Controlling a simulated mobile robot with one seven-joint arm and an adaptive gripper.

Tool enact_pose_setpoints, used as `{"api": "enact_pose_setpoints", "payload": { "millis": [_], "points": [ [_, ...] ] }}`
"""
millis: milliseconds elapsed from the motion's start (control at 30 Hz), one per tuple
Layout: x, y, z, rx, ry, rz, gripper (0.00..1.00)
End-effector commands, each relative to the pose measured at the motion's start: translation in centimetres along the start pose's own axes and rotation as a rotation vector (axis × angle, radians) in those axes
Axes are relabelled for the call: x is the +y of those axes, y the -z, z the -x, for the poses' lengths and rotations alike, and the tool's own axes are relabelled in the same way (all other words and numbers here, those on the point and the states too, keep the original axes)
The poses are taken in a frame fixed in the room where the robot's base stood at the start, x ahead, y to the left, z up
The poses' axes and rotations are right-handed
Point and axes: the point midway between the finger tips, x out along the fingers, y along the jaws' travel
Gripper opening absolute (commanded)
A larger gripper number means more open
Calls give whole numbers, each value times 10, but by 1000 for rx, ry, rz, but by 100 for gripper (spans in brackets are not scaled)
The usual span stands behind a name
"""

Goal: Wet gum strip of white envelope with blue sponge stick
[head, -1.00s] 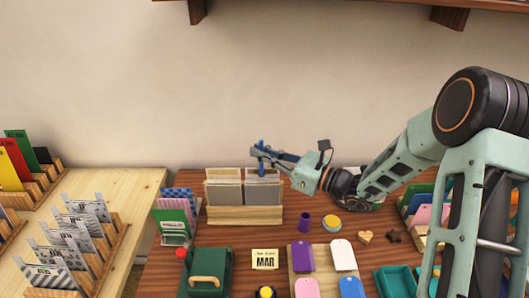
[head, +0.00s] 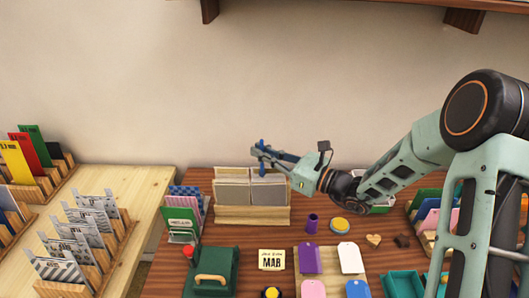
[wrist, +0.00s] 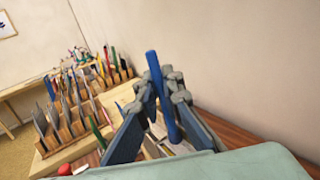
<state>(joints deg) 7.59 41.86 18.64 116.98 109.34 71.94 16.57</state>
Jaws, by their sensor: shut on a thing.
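My gripper (head: 264,154) is shut on a blue stick (head: 262,145), held upright above the back of the table. In the wrist view the blue stick (wrist: 161,92) stands between the two fingers, leaning slightly. Its sponge end cannot be made out. Below the gripper a wooden holder (head: 250,214) holds pale grey and cream envelopes or cards (head: 268,189) in two stacks. I cannot tell which is the white envelope, and no gum strip can be made out.
A green stamp press (head: 213,262), a date block (head: 271,260) and a board with coloured tags (head: 317,272) stand in front. The left table (head: 137,190) carries racks of plates.

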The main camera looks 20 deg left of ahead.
Motion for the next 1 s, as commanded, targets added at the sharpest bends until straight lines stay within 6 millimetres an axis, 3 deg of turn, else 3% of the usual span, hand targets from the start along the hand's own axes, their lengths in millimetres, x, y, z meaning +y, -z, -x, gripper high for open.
{"api": "enact_pose_setpoints", "payload": {
  "millis": [467, 1000],
  "points": [
    [8, 0, -10, -1, -1, 1, 0],
    [0, 0, 1, -1, 0, 0, 0]
  ]
}}
